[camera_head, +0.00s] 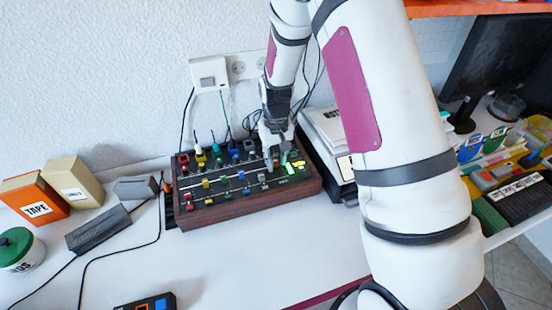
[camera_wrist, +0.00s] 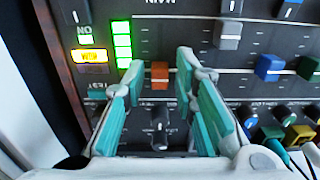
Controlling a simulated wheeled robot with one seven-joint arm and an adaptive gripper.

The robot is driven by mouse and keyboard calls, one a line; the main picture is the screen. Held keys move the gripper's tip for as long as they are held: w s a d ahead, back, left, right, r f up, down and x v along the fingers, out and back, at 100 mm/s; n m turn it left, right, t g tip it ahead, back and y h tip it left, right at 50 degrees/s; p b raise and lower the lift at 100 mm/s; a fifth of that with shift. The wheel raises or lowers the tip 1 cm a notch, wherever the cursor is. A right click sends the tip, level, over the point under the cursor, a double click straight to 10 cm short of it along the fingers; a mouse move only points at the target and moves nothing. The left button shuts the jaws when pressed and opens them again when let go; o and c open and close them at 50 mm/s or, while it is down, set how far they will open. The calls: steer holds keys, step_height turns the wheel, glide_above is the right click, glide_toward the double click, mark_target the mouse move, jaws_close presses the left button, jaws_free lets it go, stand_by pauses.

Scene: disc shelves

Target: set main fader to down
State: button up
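The mixer (camera_head: 240,208) is a dark panel with a wooden frame on the white table. In the wrist view, the orange-red fader cap (camera_wrist: 160,75) sits in the column with an upside-down "MAIN" label (camera_wrist: 160,3) at the top of the picture. The cap is at the end of its visible travel away from that label. My gripper (camera_wrist: 159,85) is open, its teal finger pads to the left and right of the cap with gaps on both sides. In the head view, my gripper (camera_head: 277,158) points down at the mixer's right part and hides the cap.
Lit green bars (camera_wrist: 122,45) and a yellow button (camera_wrist: 90,57) lie left of the fader in the wrist view. Grey (camera_wrist: 228,35) and blue (camera_wrist: 268,67) fader caps lie to the right. A black knob (camera_wrist: 160,125) is between my fingers. A white box (camera_head: 325,130) stands beside the mixer.

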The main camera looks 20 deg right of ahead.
mark_target(280, 176)
jaws_close()
steer(key=shift+s, duration=0.1)
steer(key=s+p, duration=0.1)
steer(key=s, duration=0.3)
steer(key=shift+r+p, duration=0.1)
steer(key=shift+p, duration=0.3)
steer(key=shift+w, duration=0.1)
steer(key=shift+o, duration=2.2)
jaws_free()
step_height(280, 176, up, 12)
